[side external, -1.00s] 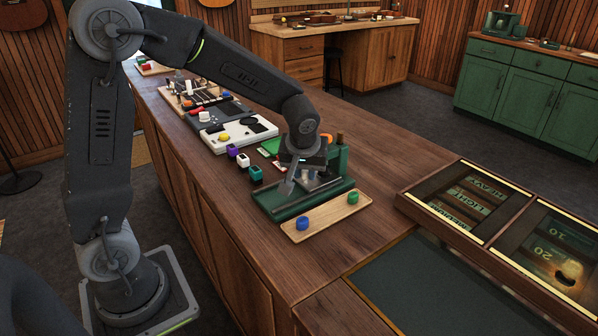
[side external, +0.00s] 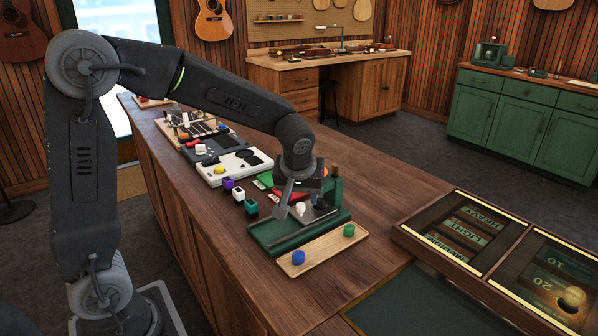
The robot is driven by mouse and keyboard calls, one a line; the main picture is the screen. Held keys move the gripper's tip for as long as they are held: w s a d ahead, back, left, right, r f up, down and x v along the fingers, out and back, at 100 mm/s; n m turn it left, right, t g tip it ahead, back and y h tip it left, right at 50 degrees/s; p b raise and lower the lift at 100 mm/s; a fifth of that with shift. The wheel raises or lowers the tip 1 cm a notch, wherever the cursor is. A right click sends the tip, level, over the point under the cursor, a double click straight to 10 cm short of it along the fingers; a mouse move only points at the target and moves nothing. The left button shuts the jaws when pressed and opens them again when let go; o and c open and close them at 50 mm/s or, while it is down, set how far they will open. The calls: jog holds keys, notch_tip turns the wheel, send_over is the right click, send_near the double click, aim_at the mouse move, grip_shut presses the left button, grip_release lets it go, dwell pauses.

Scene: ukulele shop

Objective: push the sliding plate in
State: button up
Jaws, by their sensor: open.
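A green fixture (side external: 284,244) sits on the wooden counter, with a low base and a taller green post at its back right. A dark grey plate lies on its base, but my gripper partly covers it, and I cannot tell how far in it sits. A small white knob (side external: 300,208) shows near the plate. My gripper (side external: 300,205) points down just above the fixture, with its left finger beside the knob. It is open. Whether a finger touches the plate is too small to tell.
A light wooden tray (side external: 322,246) with a blue knob (side external: 298,257) and a green knob (side external: 349,230) lies in front of the fixture. Purple, white and teal cubes (side external: 238,194) stand behind left. A framed case (side external: 470,240) is at right. Counter between is clear.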

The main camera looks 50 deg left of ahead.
jog(key=v, duration=1)
jog(key=shift+r, duration=0.15)
jog(key=s+d+f+m+t+h, duration=0.1)
jog(key=s+m, duration=0.3)
jog(key=s, duration=0.4)
jog(key=s+d+f+m+t+h, duration=0.1)
jog(key=s+d+m+h, duration=0.1)
jog(key=s+m, duration=0.3)
jog(key=s+d, duration=0.1)
jog(key=s, duration=0.3)
